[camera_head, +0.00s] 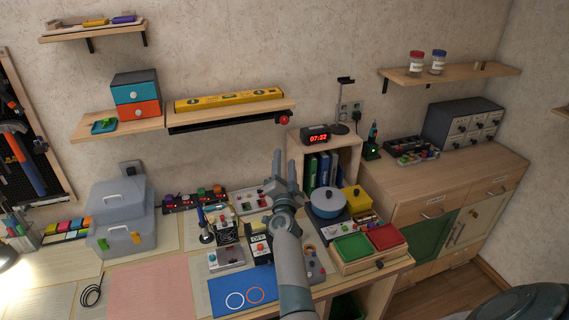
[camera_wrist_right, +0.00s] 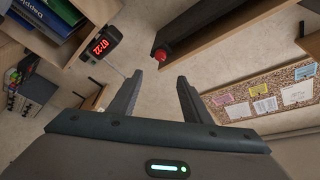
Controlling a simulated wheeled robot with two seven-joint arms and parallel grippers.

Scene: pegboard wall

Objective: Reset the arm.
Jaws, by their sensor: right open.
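My right gripper (camera_head: 287,168) is raised above the workbench in the head view, with its arm coming up from the bottom edge. Its two fingers point up and stand apart with nothing between them. In the right wrist view the open fingers (camera_wrist_right: 157,98) show against the bare wall, below the shelf with a red knob (camera_wrist_right: 161,54). My left gripper is not in the head view.
A shelf (camera_head: 230,110) with a yellow level is above and behind the gripper. Electronics and a blue mat (camera_head: 240,292) lie below. The wall space around the fingers is free.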

